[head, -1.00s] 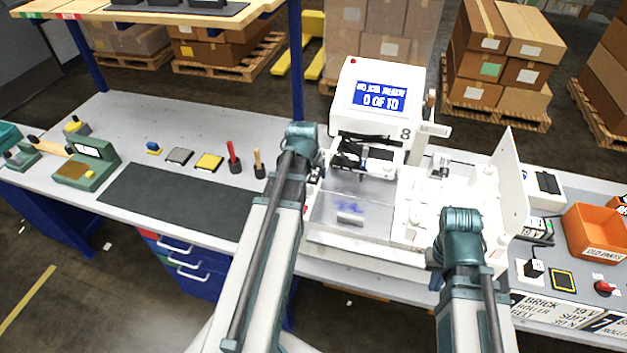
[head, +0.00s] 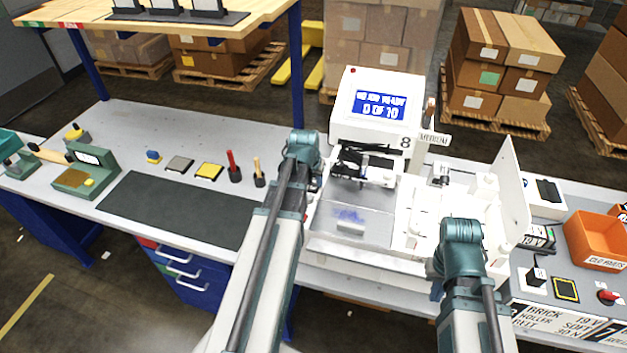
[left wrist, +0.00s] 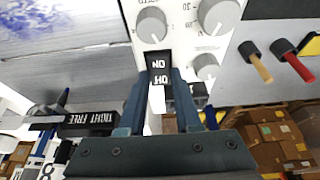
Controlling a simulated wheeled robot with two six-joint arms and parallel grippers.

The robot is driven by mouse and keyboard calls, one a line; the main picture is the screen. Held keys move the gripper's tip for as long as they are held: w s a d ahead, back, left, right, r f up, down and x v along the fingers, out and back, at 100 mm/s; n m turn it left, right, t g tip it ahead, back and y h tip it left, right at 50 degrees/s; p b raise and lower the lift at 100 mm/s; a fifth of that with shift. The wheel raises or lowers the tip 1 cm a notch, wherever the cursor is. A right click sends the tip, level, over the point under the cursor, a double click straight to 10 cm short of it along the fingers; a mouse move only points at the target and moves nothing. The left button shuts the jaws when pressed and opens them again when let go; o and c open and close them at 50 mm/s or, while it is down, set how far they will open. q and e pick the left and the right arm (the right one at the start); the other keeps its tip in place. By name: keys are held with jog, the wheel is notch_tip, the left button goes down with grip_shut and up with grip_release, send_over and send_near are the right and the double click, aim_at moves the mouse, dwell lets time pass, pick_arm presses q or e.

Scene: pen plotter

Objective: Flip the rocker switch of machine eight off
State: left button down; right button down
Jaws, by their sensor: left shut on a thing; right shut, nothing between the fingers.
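Machine eight (head: 376,122) is the white plotter with a blue display and a black 8 on its front. Its rocker switch (left wrist: 158,68), a black piece marked ON and OFF, shows upside down in the left wrist view on a panel with grey knobs. My left gripper (left wrist: 164,78) has its fingers closed around the lower part of the switch. Which way the rocker is tipped is unclear. In the head view my left gripper (head: 314,182) is at the machine's left side, mostly behind my arm. My right gripper (head: 437,290) is low before the machine's right part, mostly hidden and empty.
An orange bin (head: 597,240) and a grey control box (head: 560,285) are further right.

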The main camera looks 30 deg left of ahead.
pick_arm(q)
jog(key=shift+w+a+r+g+p, duration=0.2)
jog(key=shift+w+g+p, duration=0.1)
jog(key=shift+w+g, duration=0.25)
jog(key=shift+g, duration=0.25)
jog(key=shift+f+g+h, duration=0.2)
jog(key=shift+g+h, duration=0.2)
jog(key=shift+g, duration=0.3)
jog(key=shift+d, duration=0.1)
jog(key=c, duration=0.6)
grip_release()
jog(key=shift+p, duration=0.3)
